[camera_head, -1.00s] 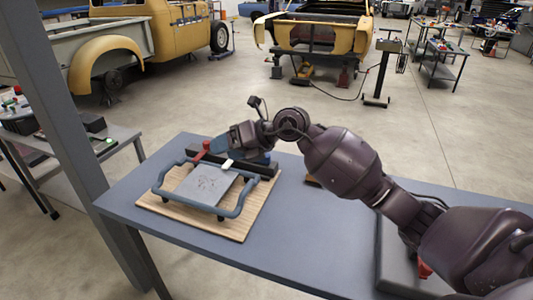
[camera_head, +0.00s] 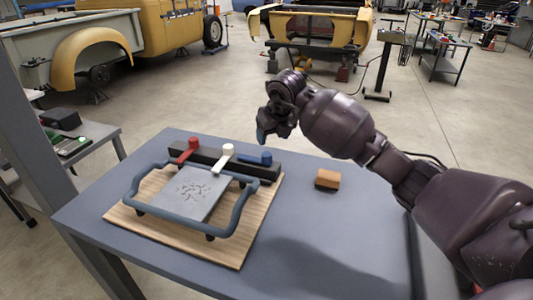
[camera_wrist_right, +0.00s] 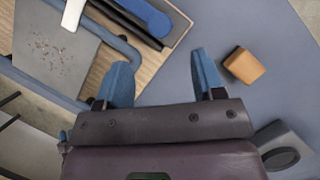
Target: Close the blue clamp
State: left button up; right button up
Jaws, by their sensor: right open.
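The blue clamp (camera_head: 258,158) sits at the right end of a black bar (camera_head: 206,162) along the back of a wooden board (camera_head: 222,250). Its blue part lies along the bar, while the red clamp (camera_head: 190,147) and white clamp (camera_head: 228,153) have arms reaching forward toward the grey plate (camera_head: 190,192). My right gripper (camera_head: 264,133) hovers above and behind the bar's right end. Its blue fingers (camera_wrist_right: 160,66) are apart and empty, not touching the clamp. My left gripper is not in view.
A blue-grey tubular frame (camera_head: 180,222) surrounds the plate on the board. An orange-brown block (camera_head: 327,180) lies to the right on the grey table (camera_head: 300,225); it also shows in the right wrist view (camera_wrist_right: 243,65). A dark grey object (camera_wrist_right: 283,147) is near it.

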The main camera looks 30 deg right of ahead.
aim_at(267, 154)
jog(key=b+x, duration=0.1)
jog(key=x, duration=0.8)
jog(key=shift+f, duration=0.1)
grip_shut()
